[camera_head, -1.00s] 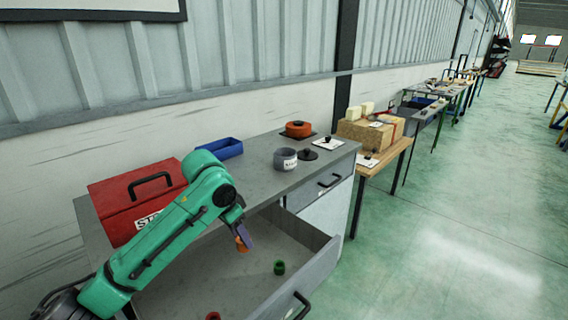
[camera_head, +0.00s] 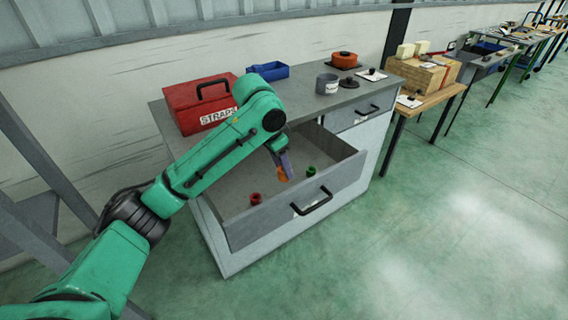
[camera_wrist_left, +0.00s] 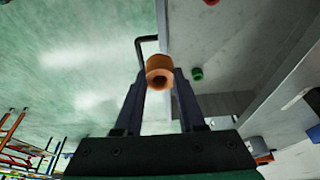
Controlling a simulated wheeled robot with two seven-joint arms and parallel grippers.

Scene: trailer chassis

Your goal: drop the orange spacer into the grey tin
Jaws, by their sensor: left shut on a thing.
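The orange spacer (camera_wrist_left: 159,70) is a short ring held between the fingertips of my left gripper (camera_wrist_left: 159,85) in the left wrist view. In the head view my left gripper (camera_head: 284,167) is shut on the spacer (camera_head: 281,175), above the open drawer. The grey tin (camera_head: 327,84) stands upright on the cabinet top at the right, with a white label. It is apart from the gripper, further back and to the right. The inside of the tin is hard to see. My right gripper is not in view.
The open drawer (camera_head: 233,232) holds a red ring (camera_head: 255,198) and a green ring (camera_head: 311,171). A red box marked STRAPS (camera_head: 187,108), a blue tray (camera_head: 268,72), a dark lid (camera_head: 348,83) and an orange round thing (camera_head: 344,60) are on the cabinet top.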

